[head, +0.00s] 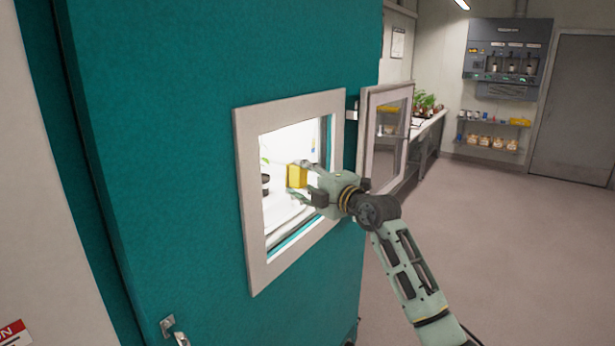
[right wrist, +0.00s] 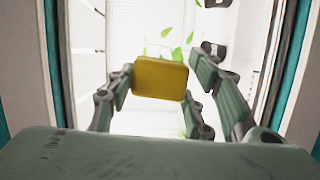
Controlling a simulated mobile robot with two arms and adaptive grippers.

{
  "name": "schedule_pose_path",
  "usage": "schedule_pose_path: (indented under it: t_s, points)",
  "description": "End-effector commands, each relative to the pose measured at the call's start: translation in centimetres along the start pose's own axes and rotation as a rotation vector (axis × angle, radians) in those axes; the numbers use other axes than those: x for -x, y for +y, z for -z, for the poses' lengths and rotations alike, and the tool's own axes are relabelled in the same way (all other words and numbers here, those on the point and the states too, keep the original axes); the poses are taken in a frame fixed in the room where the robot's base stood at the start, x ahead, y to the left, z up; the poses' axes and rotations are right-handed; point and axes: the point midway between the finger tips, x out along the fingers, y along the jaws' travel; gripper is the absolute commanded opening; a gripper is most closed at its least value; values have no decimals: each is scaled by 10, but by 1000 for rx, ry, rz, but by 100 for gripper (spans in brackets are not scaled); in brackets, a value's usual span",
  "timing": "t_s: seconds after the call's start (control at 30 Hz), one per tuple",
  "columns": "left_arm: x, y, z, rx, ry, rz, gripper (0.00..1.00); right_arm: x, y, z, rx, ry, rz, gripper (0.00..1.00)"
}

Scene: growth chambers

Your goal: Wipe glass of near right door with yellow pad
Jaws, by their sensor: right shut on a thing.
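My right gripper (head: 299,179) is shut on the yellow pad (head: 296,176) in front of the pale-framed window (head: 240,150) in the large teal panel (head: 160,130). The right wrist view shows the pad (right wrist: 160,79) between the fingers of the right gripper (right wrist: 160,85), facing the bright window. I cannot tell whether the pad touches glass or whether there is a pane in that frame. A second pale-framed pane (head: 368,145) stands swung out beyond the window's right side. My left gripper is not in view.
Through the window, green leaves (right wrist: 165,50) and dark pots show in a bright white interior. A metal latch (head: 172,328) sits low on the teal panel. A bench with plants (head: 425,105) stands behind the swung-out pane. The floor (head: 520,240) at right is clear.

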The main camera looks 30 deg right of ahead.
Motion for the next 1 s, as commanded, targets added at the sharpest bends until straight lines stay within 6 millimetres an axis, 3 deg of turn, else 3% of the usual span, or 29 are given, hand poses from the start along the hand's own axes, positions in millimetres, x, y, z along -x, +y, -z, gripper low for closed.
schedule_pose_path:
  t_s: [0.2,0.57,1.0]
  points:
    - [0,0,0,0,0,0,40,4,-1,16,0,2,-1,26]
    - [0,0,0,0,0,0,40,6,-1,16,0,0,0,26]
    - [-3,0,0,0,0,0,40,44,-2,3,0,-1,-1,26]
